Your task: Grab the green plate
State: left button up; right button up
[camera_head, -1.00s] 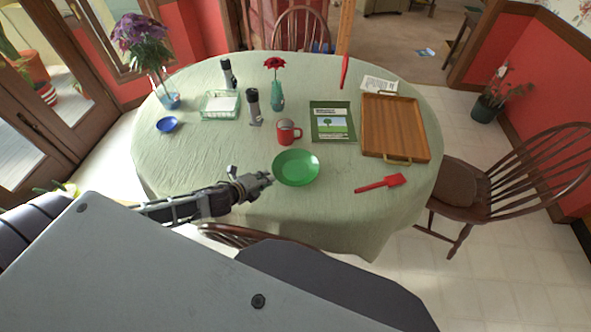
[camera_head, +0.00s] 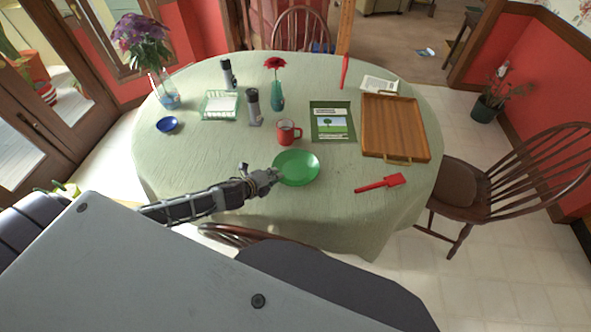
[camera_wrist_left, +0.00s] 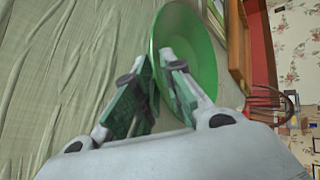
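The green plate (camera_head: 298,164) lies on the cloth near the table's front edge, right of my left gripper (camera_head: 273,178). In the left wrist view the plate (camera_wrist_left: 196,45) fills the upper middle. My left gripper (camera_wrist_left: 158,62) has its fingers on either side of the plate's near rim, one inside and one outside. The fingertips are close together and appear shut on the rim. The plate still rests on the table. My right gripper is not in view.
A red mug (camera_head: 287,133) stands just behind the plate. A red spatula (camera_head: 380,184) lies to the right, below a wooden tray (camera_head: 395,128).

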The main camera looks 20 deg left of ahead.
pick_arm(q)
jog(key=shift+c, duration=0.2)
dwell(0.3)
grip_shut()
jog(key=shift+r, duration=0.2)
notch_tip(320, 180, up, 10)
jog(key=shift+f+p, duration=0.15)
jog(key=shift+p, duration=0.3)
dwell(0.3)
dwell(0.6)
